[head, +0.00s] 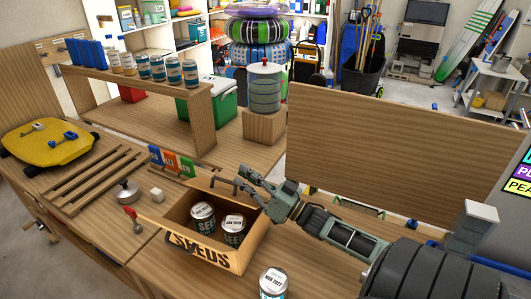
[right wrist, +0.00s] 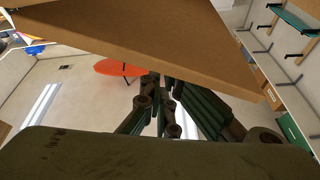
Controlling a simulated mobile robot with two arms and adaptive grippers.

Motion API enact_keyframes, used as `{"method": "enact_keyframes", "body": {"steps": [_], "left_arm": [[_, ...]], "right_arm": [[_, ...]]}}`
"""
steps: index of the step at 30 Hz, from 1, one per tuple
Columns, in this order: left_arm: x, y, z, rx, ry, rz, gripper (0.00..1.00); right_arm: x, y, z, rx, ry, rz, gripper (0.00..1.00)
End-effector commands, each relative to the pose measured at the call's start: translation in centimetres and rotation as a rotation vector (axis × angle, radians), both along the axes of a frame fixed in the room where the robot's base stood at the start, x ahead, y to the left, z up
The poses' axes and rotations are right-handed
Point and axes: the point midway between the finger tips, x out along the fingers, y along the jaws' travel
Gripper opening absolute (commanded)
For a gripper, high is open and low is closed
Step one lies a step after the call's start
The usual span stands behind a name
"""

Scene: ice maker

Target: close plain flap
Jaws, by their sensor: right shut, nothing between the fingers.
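A large plain wooden panel (head: 400,145), which I take to be the plain flap, stands raised at the right of the bench in the head view. A broad brown panel (right wrist: 130,30) fills the upper part of the right wrist view, probably the same one. My right gripper (head: 243,178) reaches left, in front of and left of the panel, above the far side of the seeds box. Its fingers (right wrist: 160,95) are shut and empty. Whether they touch the panel cannot be told. My left gripper is not in view.
The wooden SEEDS box (head: 205,250) holds cans and sits below my right gripper. Another can (head: 272,283) stands at the front. A slatted wooden rack (head: 95,180) lies left. A striped canister (head: 265,90) stands on a wooden block behind.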

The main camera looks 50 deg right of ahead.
Motion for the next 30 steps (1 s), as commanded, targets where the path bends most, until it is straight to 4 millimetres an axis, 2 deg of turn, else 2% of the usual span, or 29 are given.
{"method": "enact_keyframes", "body": {"steps": [6, 15, 30], "left_arm": [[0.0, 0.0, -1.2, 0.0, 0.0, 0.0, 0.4], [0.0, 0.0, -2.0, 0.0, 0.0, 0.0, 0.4], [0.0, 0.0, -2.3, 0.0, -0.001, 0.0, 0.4]], "right_arm": [[-0.6, 1.6, -1.1, -0.172, -0.058, 0.0, 0.0], [-1.0, 3.0, -1.9, -0.331, -0.113, 0.0, 0.0], [-1.2, 3.5, -2.2, -0.397, -0.135, -0.001, 0.0]]}}
